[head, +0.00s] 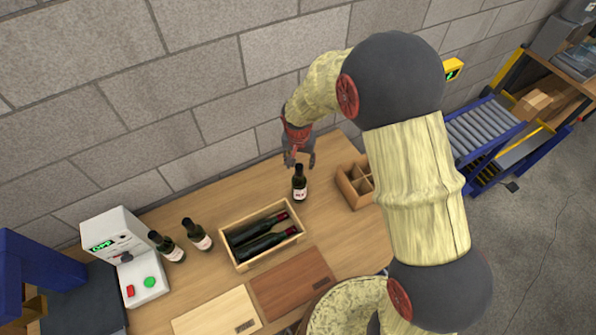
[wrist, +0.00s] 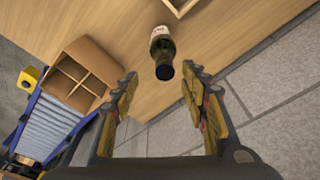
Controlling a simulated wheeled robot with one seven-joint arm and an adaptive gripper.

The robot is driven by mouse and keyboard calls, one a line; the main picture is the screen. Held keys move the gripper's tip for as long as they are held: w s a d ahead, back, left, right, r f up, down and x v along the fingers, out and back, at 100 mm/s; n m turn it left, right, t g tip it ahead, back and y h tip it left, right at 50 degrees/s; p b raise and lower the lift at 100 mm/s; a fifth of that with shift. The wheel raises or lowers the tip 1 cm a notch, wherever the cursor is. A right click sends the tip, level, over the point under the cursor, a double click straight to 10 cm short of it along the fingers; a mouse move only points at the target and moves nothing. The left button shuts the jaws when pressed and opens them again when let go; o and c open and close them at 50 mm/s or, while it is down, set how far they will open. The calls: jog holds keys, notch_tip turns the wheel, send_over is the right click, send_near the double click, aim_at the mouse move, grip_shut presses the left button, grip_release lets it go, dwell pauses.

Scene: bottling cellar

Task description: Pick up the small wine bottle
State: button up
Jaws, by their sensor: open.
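A dark wine bottle (head: 299,184) with a white label stands upright on the wooden table, near the back wall. In the wrist view the bottle (wrist: 161,48) shows from above, its dark cap pointing toward my gripper. My gripper (head: 298,158) is just above and behind it, open and empty. In the wrist view my gripper's fingers (wrist: 161,75) are spread on either side of the line to the bottle cap. I cannot tell the exact gap. Two other upright bottles stand at the left, one (head: 196,235) and another (head: 166,246).
A wooden crate (head: 237,262) with two lying bottles is left of the near bottle. A divided cardboard box (head: 350,193) stands close on its right. Wooden boards (head: 293,284) lie in front. A white machine (head: 124,257) stands far left. The block wall (head: 200,100) is close behind.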

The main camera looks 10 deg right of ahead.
aim_at(298, 167)
jog(key=shift+w+a+f, duration=0.25)
jog(key=shift+w+f, duration=0.05)
jog(key=shift+f, duration=0.35)
jog(key=shift+w+d+f+p, duration=0.1)
jog(key=shift+w+f+p, duration=0.2)
jog(key=shift+f, duration=0.95)
jog(key=shift+w+d+f+p, duration=0.15)
jog(key=shift+f+p, duration=0.15)
jog(key=shift+f, duration=0.95)
jog(key=shift+w+a+f+p, duration=0.1)
jog(key=shift+w+f+p, duration=0.2)
jog(key=shift+f, duration=0.95)
jog(key=shift+s, duration=0.1)
jog(key=c, duration=1.2)
jog(key=shift+r, duration=0.1)
grip_shut()
